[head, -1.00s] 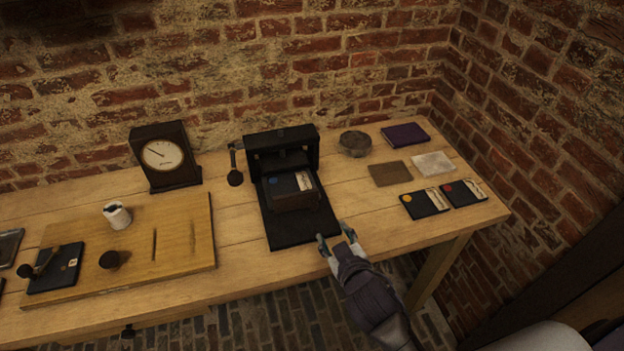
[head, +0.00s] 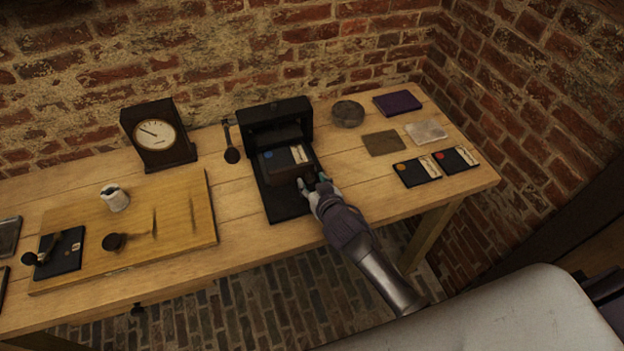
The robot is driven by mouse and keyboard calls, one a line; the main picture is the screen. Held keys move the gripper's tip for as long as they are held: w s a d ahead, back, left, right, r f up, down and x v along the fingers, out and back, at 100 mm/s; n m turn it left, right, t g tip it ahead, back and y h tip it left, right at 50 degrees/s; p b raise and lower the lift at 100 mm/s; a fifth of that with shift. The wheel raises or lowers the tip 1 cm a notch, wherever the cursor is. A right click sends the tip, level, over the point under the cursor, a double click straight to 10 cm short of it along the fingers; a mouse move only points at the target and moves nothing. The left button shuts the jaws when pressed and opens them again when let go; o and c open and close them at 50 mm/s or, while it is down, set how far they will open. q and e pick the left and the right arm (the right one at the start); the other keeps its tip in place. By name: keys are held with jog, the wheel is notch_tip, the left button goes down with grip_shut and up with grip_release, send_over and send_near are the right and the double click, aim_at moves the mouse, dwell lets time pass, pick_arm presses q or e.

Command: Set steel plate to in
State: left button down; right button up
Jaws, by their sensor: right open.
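A black press-like device (head: 275,117) with an open front stands on the bench. Its flat dark base (head: 286,208) extends toward the front edge. On the base sits a dark brown block (head: 281,173), with a black card (head: 283,155) bearing a blue dot and a pale label on top. My right gripper (head: 312,183) is open at the block's front right corner; whether it touches is unclear. A pale grey square plate (head: 426,132) lies flat at the right; I cannot tell whether this or part of the device is the steel plate. My left gripper is out of view.
A brown plate (head: 384,143), a round dish (head: 348,113), a purple book (head: 397,103) and two black cards (head: 417,172) lie right of the device. Brick walls close the back and right.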

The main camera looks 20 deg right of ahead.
jog(key=shift+w+f, duration=0.2)
jog(key=shift+w, duration=0.35)
grip_shut()
